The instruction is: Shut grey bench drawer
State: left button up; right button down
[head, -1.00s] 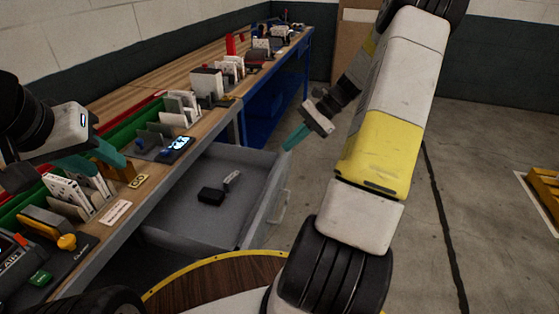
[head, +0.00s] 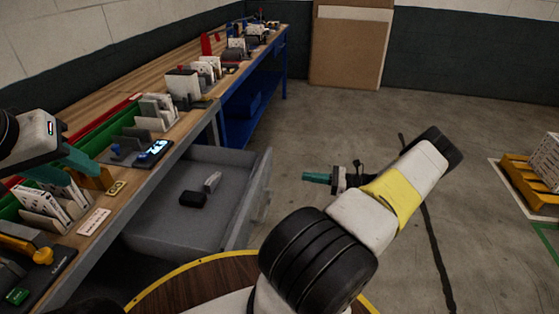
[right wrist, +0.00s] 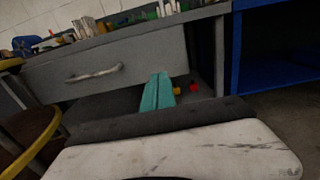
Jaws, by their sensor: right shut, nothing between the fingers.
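The grey bench drawer (head: 160,224) is pulled far out from under the wooden bench in the head view. Its front panel and handle (head: 264,203) face the open floor. A small black box and a light-coloured piece lie inside. My right gripper (head: 306,177) is shut and empty, out in front of the drawer and apart from it. In the right wrist view its fingers (right wrist: 158,92) are together, overlapping the right part of the drawer front (right wrist: 142,62); the handle (right wrist: 93,74) is to their left. My left gripper (head: 68,171) hangs open over the bench.
The bench top (head: 192,122) carries boxed filters, racks and a green bin. A blue bench frame (head: 238,128) stands beyond the drawer. A cardboard panel (head: 348,50) leans on the far wall. A yellow pallet (head: 520,180) is at the right. Floor beyond the drawer front is clear.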

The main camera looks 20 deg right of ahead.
aim_at(197, 169)
jog(key=x, duration=1.2)
jog(key=shift+w+a, duration=0.1)
jog(key=shift+a, duration=0.1)
jog(key=x, duration=3.1)
jog(key=shift+w+a, duration=0.15)
jog(key=shift+a, duration=0.1)
jog(key=shift+w+a, duration=0.35)
jog(key=shift+a, duration=0.1)
jog(key=shift+w, duration=0.1)
jog(key=shift+a+r, duration=0.1)
jog(key=shift+a, duration=0.05)
